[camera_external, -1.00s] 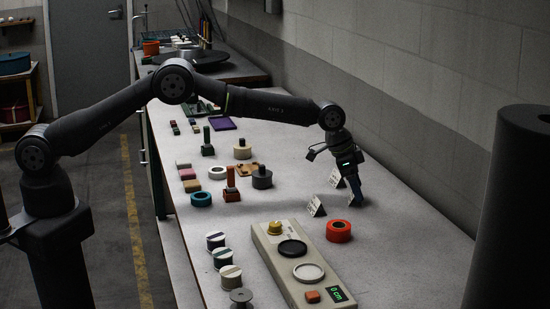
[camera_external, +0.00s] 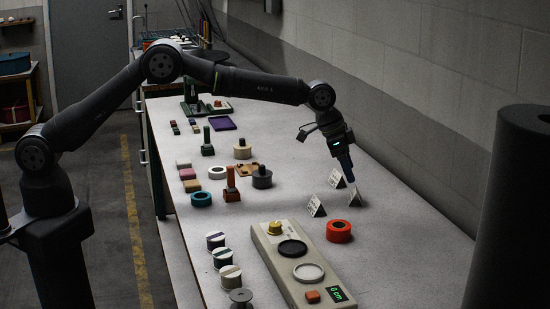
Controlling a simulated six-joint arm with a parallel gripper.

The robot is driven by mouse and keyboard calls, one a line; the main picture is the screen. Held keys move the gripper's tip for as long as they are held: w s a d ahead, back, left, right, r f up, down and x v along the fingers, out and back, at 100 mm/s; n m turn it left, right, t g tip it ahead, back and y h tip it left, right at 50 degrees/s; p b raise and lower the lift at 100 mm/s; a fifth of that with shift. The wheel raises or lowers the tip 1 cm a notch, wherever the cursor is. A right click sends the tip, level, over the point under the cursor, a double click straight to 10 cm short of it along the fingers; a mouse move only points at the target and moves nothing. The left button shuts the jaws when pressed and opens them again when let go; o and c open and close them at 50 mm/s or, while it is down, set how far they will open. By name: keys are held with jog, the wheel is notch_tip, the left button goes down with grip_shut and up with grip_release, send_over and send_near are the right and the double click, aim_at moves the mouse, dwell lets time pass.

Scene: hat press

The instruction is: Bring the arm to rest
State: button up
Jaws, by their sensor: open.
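My gripper (camera_external: 348,170) hangs over the right side of the workbench (camera_external: 400,255), pointing down and slightly right. It is open and nothing shows between its fingers. The fingertips look clear of the cards, though the exact gap is hard to tell.
A red-orange ring (camera_external: 339,231) and a beige device with dials and a green display (camera_external: 303,268) stand in front. Stamps, tape rolls and pads, such as a teal roll (camera_external: 201,199), cover the left side. A wall (camera_external: 430,110) runs along the right. A dark cylinder (camera_external: 510,200) stands at front right.

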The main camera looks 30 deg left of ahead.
aim_at(355, 189)
jog(key=x, duration=0.7)
jog(key=shift+f, duration=0.25)
jog(key=r, duration=0.5)
jog(key=shift+s+r, duration=0.1)
jog(key=shift+s, duration=0.3)
jog(key=s+r, duration=0.7)
jog(key=s, duration=0.4)
jog(key=w+a+r+n+t+y, duration=0.1)
jog(key=w+a+r+n, duration=0.15)
jog(key=w+a, duration=0.45)
jog(key=w+a+r+n+t+y, duration=0.1)
jog(key=w+a+r+n, duration=0.2)
jog(key=a, duration=0.8)
jog(key=w+a+r+n, duration=0.1)
jog(key=w+a+n, duration=0.35)
jog(key=a, duration=0.45)
notch_tip(355, 189, down, 10)
jog(key=m, duration=0.1)
jog(key=shift+r, duration=0.15)
